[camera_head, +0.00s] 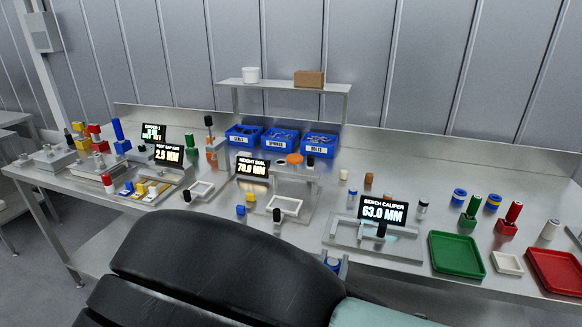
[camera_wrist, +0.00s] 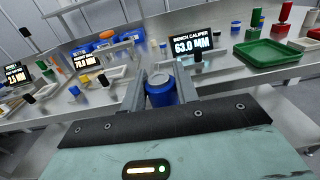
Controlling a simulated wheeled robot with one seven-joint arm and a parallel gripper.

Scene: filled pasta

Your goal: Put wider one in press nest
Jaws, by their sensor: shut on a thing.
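My gripper (camera_wrist: 160,92) is shut on a blue cylinder with a grey top (camera_wrist: 161,86), held upright between the two fingers in front of the bench. I cannot tell which fixture is the press nest.
A green tray (camera_head: 457,256), a small white tray (camera_head: 507,263) and a red tray (camera_head: 556,272) lie at the right. Blue bins (camera_head: 283,139) stand below a shelf (camera_head: 283,86). Fixtures and coloured blocks crowd the left. A height dial display (camera_head: 252,168) stands mid-bench.

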